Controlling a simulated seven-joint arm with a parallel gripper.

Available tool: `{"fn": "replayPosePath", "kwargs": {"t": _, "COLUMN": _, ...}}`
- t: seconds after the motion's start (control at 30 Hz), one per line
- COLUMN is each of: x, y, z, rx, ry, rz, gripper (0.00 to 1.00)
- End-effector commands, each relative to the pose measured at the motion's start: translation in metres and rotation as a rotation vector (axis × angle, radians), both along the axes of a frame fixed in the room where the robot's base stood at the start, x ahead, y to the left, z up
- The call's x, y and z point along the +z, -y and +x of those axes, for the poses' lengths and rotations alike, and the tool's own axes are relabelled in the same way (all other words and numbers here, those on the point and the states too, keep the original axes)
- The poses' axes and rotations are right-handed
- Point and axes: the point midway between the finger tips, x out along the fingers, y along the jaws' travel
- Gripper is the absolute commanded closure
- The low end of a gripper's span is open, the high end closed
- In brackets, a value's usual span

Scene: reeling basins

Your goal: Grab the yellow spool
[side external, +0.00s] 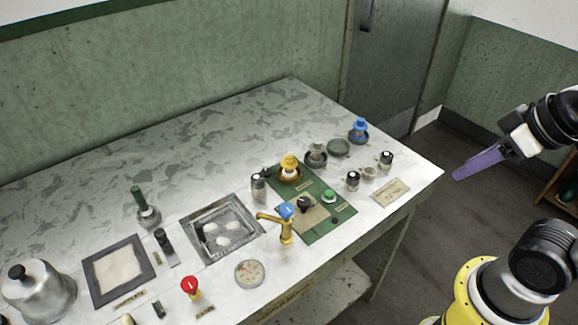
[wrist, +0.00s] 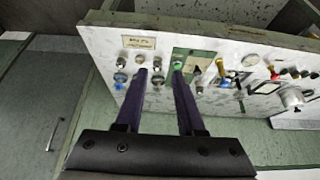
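The yellow spool (side external: 289,161) stands upright in a small brown dish (side external: 289,175) at the back edge of the green mat (side external: 327,228) on the table. My gripper (side external: 455,177) is in the air past the table's right end, well away from the spool. In the wrist view my gripper (wrist: 159,72) shows two purple fingers apart with nothing held between them. The spool cannot be made out clearly in the wrist view; the right finger covers part of that area.
A blue spool (side external: 358,127) and a grey spool (side external: 316,151) stand right of the yellow one, beside an empty dark dish (side external: 338,147). A brass tap (side external: 286,230) with a blue top rises in front. A dark jar (side external: 258,186) is close on the left. The table's back is clear.

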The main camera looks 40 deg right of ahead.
Motion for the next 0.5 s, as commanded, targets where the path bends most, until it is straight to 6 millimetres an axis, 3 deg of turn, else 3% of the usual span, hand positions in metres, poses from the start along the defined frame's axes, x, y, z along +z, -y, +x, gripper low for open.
{"fn": "replayPosePath", "kwargs": {"t": 0.03, "x": 0.0, "y": 0.0, "z": 0.0, "rx": 0.0, "ry": 0.0, "rz": 0.0, "gripper": 0.51}}
{"fn": "replayPosePath", "kwargs": {"t": 0.13, "x": 0.0, "y": 0.0, "z": 0.0, "rx": 0.0, "ry": 0.0, "rz": 0.0, "gripper": 0.33}}
{"fn": "replayPosePath", "kwargs": {"t": 0.5, "x": -0.0001, "y": 0.0, "z": -0.0004, "rx": -0.034, "ry": -0.002, "rz": 0.018, "gripper": 0.33}}
